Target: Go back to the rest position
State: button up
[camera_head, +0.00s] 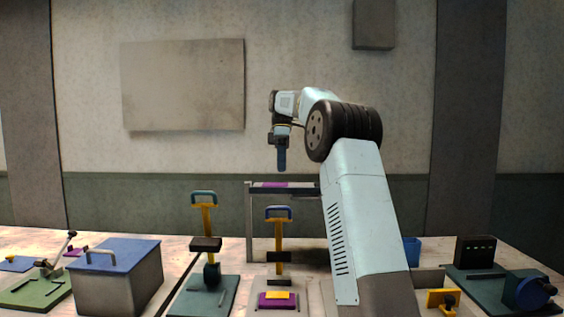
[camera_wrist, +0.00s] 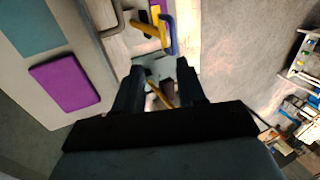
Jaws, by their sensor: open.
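My gripper (camera_head: 281,160) hangs pointing down in the head view, high above the bench and above the raised shelf (camera_head: 249,225). In the wrist view its two dark fingers (camera_wrist: 161,82) stand apart with nothing held between them. My arm rises from the lower right and bends over to the left. A purple piece (camera_head: 272,184) lies on the shelf below the gripper; a purple pad also shows at left in the wrist view (camera_wrist: 65,83).
A press with a teal handle (camera_head: 204,197) and one with a blue handle (camera_head: 278,212) stand on the bench. A yellow piece (camera_head: 278,295) lies on purple at the second one's base. A blue-lidded box (camera_head: 118,285) stands left. Air around the gripper is clear.

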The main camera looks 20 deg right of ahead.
jog(key=shift+r, duration=0.35)
dwell(0.3)
jog(key=s+a+r+m+t+h, duration=0.1)
jog(key=s+a+m+t, duration=0.2)
jog(key=s, duration=0.7)
jog(key=s+a+m+t+h, duration=0.1)
jog(key=s+a+m, duration=0.3)
jog(key=s, duration=0.5)
jog(key=s+a+f+m+t, duration=0.1)
jog(key=s+f+m+t, duration=0.1)
jog(key=s+f, duration=0.5)
jog(key=s+a+f+m+t, duration=0.1)
jog(key=s+f+m+t, duration=0.2)
jog(key=s+f, duration=0.5)
jog(key=s+m, duration=0.1)
jog(key=s, duration=0.6)
jog(key=shift+a+m+y, duration=0.3)
jog(key=shift+a, duration=0.1)
